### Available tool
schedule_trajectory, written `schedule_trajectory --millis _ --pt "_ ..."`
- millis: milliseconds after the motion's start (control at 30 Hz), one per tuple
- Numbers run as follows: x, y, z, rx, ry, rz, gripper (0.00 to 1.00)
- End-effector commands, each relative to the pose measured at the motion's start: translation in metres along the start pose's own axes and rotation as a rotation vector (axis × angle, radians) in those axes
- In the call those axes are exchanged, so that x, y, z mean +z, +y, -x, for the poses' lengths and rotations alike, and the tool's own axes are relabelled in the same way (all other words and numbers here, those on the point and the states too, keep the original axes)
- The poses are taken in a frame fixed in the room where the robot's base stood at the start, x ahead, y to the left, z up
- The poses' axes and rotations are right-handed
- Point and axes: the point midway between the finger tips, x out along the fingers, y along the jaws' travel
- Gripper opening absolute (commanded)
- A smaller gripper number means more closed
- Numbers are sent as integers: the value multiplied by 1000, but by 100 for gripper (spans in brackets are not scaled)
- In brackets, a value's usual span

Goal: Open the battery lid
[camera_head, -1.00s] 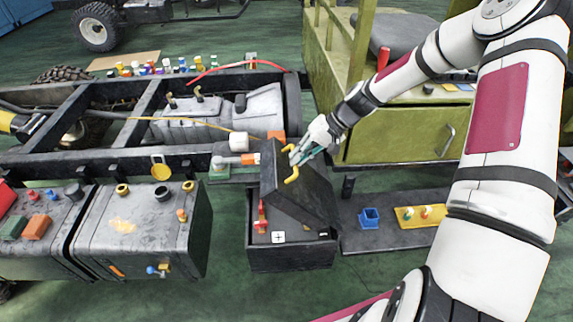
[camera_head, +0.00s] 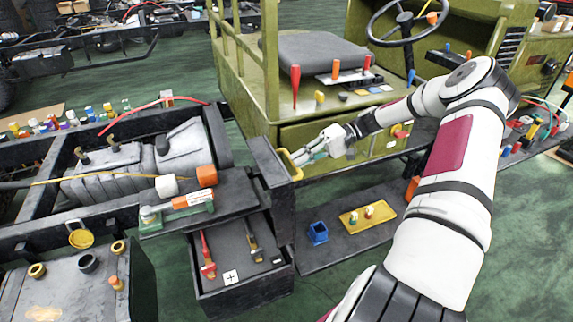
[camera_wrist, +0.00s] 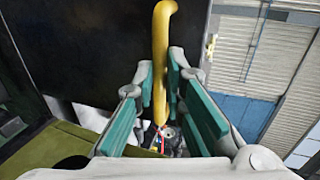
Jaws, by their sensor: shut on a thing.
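The dark battery lid (camera_head: 271,190) stands about upright at the right side of the battery box (camera_head: 243,296). Its yellow handle (camera_head: 292,167) faces right, and in the wrist view the handle (camera_wrist: 161,40) runs between my teal finger pads. My gripper (camera_head: 301,159) is shut on the handle; in the wrist view it is also seen from behind (camera_wrist: 160,88). The box is open on top. Inside it show a red terminal clamp (camera_head: 207,257), a dark terminal (camera_head: 253,241) and a white plus mark (camera_head: 231,277).
A dark shelf with an orange-and-white part (camera_head: 194,200) overhangs the box at the back left. To the right, a low step (camera_head: 330,245) carries a blue cup (camera_head: 318,233) and a yellow tray (camera_head: 352,222). The green cab (camera_head: 300,135) stands behind my gripper.

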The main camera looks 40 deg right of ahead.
Motion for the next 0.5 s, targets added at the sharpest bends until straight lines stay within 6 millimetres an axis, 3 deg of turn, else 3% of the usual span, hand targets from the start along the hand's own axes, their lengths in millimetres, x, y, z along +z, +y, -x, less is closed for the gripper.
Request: schedule_trajectory --millis 100,500 --pt "0 9 6 10 3 -3 0" --pt "1 13 7 15 2 -7 0"
